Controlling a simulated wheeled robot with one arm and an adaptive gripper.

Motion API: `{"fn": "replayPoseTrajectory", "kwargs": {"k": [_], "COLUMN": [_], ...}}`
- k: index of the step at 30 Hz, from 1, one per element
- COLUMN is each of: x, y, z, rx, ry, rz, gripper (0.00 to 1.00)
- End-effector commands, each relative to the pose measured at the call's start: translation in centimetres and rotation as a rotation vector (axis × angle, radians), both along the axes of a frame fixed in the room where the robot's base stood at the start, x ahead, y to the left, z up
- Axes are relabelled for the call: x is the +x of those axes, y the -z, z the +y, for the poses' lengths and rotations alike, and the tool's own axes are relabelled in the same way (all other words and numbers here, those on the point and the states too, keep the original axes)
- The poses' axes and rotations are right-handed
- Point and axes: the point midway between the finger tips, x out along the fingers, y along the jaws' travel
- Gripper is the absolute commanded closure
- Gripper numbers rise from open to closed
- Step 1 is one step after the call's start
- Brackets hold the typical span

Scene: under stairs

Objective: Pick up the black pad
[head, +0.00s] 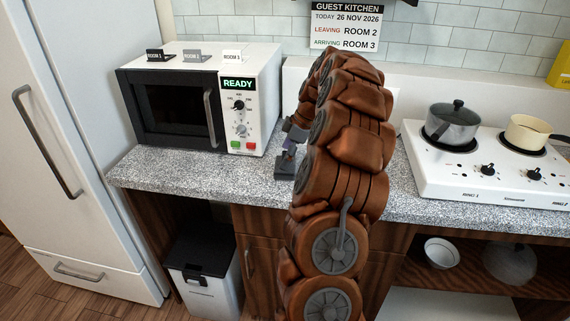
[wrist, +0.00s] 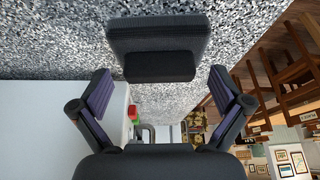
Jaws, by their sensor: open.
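A dark grey to black block-like thing (wrist: 158,32), which looks like the black pad, lies on the speckled counter in the wrist view. A smaller black block (wrist: 160,67) sticks out from its near side. It shows in the head view (head: 285,174) on the counter, right of the microwave, partly hidden by my arm. My gripper (wrist: 163,84) is open and empty, its purple-lined fingers wide apart and the block ahead between them. In the head view my gripper (head: 295,135) is close above it, mostly behind my brown arm. Contact cannot be told.
The microwave (head: 185,105) stands left, bearing black (head: 159,55), grey (head: 193,55) and white (head: 232,56) room markers. The white hob (head: 490,175) with a lidded pot (head: 452,125) and cream pan (head: 528,132) is right. A wall sign (head: 346,25) names rooms. Counter shows right of my arm.

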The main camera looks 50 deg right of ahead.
Motion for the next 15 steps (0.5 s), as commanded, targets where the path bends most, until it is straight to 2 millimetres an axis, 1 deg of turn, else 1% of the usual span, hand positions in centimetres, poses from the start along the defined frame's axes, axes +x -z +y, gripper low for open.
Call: {"fn": "replayPoseTrajectory", "kwargs": {"k": [3,9,15], "x": [0.16,0.18,0.17], "y": [0.55,0.59,0.57], "z": [0.16,0.14,0.13], "rx": [0.0,0.0,-0.001], "ry": [0.001,0.001,0.0], "rz": [0.0,0.0,-0.001], "gripper": [0.0,0.0,0.21]}}
